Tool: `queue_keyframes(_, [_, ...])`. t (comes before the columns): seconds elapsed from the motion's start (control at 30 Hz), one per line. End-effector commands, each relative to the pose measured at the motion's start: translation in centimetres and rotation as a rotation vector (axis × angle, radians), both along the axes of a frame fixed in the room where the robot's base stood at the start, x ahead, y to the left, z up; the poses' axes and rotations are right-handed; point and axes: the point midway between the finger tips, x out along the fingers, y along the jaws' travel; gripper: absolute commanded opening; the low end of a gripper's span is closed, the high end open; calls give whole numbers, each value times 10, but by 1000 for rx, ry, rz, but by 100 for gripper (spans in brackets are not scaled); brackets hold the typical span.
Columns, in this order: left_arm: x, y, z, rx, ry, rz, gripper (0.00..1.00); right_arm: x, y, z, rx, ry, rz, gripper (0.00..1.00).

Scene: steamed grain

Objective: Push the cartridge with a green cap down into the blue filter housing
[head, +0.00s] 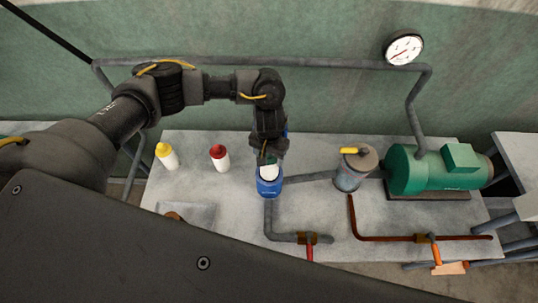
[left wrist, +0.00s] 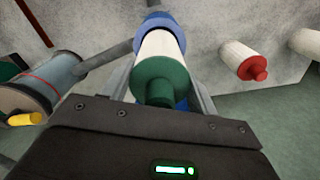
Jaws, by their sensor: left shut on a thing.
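The blue filter housing (head: 269,187) stands on the grey table, joined to grey pipes. The cartridge (head: 268,171) is white and stands in the housing's mouth, with a good part of its white body still above the rim. Its green cap (left wrist: 160,79) shows large in the left wrist view, with the blue housing (left wrist: 161,20) beyond it. My left gripper (head: 267,156) comes from above and is shut on the cartridge, a finger on each side of it. The cartridge's lower end is hidden inside the housing. My right gripper is not in view.
A yellow-capped cartridge (head: 167,157) and a red-capped cartridge (head: 220,158) stand to the left. A grey canister with a yellow handle (head: 355,170) and a green pump (head: 430,170) stand to the right. Pipes with valves (head: 307,239) run along the front.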

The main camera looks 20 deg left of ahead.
Motion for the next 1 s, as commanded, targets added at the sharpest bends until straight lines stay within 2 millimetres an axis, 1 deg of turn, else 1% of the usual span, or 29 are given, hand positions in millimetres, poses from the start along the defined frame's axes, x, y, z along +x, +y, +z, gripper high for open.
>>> queue_keyframes(1.0, [0, 0, -29, 0, 0, 0, 16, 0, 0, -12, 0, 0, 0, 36])
